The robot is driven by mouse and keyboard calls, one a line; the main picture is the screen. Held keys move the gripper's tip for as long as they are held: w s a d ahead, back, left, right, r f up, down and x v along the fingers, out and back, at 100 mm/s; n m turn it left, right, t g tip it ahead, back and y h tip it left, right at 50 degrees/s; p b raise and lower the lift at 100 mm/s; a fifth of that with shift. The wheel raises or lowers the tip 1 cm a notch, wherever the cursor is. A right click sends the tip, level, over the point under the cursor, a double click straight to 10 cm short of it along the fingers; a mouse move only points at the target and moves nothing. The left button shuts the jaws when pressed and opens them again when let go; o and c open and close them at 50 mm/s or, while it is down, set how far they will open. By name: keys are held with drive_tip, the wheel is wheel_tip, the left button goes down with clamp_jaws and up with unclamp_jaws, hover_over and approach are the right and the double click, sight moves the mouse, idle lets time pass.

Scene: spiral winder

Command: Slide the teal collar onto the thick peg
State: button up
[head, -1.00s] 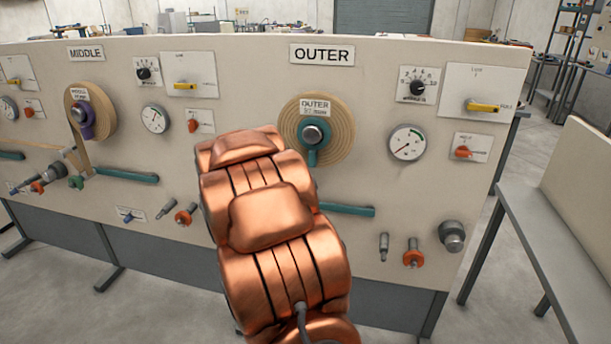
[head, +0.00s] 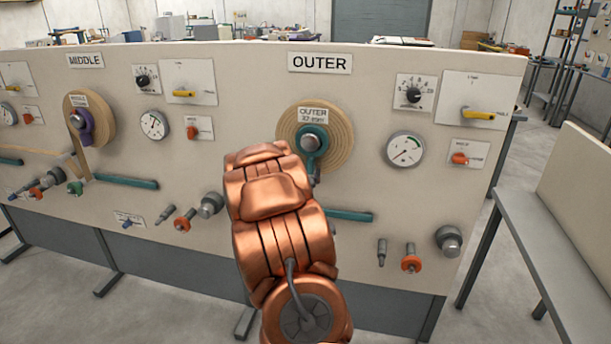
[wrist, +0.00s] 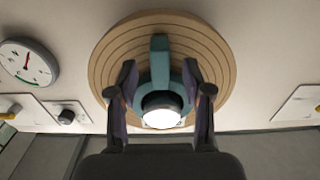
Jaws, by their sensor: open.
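The teal collar (head: 312,139) sits around the bright metal shaft end at the centre of the OUTER roll, with its tab pointing down. In the wrist view the collar (wrist: 160,58) lies between my two fingers, with the shaft end lit white in front of it. My gripper (wrist: 160,76) is open, one finger on each side of the collar; I cannot tell whether they touch it. In the head view my copper arm hides most of the gripper. A thick grey peg (head: 449,240) sticks out at the panel's lower right.
An orange-collared peg (head: 411,262) and a thin grey peg (head: 382,252) stand left of the thick peg. A teal bar (head: 350,215) crosses below the roll. A gauge (head: 404,149) and a yellow-handled switch (head: 479,114) are to the right. A grey bench (head: 545,250) stands at right.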

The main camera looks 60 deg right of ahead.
sight(310, 169)
drive_tip(key=shift+b+x, duration=0.3)
drive_tip(key=shift+x, duration=1.75)
drive_tip(key=shift+c, duration=0.3)
clamp_jaws()
drive_tip(key=shift+r, duration=0.1)
